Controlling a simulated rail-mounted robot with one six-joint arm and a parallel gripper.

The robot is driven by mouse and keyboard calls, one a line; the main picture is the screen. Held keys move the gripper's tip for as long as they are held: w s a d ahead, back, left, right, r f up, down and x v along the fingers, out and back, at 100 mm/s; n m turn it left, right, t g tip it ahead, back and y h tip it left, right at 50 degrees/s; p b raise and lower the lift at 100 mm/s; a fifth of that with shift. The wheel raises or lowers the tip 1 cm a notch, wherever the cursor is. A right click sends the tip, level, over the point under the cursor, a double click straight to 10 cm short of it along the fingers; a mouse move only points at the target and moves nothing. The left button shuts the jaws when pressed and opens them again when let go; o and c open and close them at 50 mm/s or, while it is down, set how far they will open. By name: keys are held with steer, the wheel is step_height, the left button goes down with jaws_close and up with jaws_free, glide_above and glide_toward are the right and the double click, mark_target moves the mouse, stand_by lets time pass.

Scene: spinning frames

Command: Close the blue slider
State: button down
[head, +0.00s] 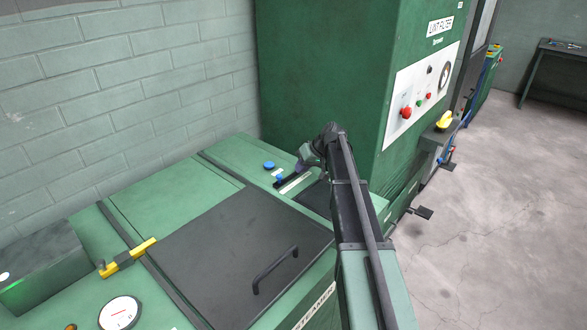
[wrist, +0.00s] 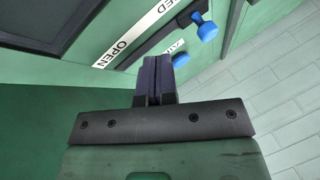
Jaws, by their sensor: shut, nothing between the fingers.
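My gripper (wrist: 157,62) is shut, with its dark fingers together and nothing between them. In the head view my gripper (head: 298,170) is over the green machine top, beside two blue knobs. In the wrist view one blue knob (wrist: 208,31) stands on a short stem at the upper end of a dark slot (wrist: 160,37), near a label ending in "ED". The slot's lower end is by the word "OPEN". A second blue knob (wrist: 181,59) is by a small, partly hidden label, close to my fingertips. I cannot tell whether the fingers touch it.
A dark lid (head: 235,250) with a black handle (head: 275,270) covers the machine's front. A tall green cabinet (head: 330,70) stands right behind my arm. A yellow-handled lever (head: 130,255) and a gauge (head: 120,313) are at the left front.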

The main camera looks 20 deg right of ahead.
steer(key=p+v, duration=0.5)
steer(key=v, duration=0.4)
steer(key=shift+a, duration=0.25)
steer(key=shift+s+a, duration=0.1)
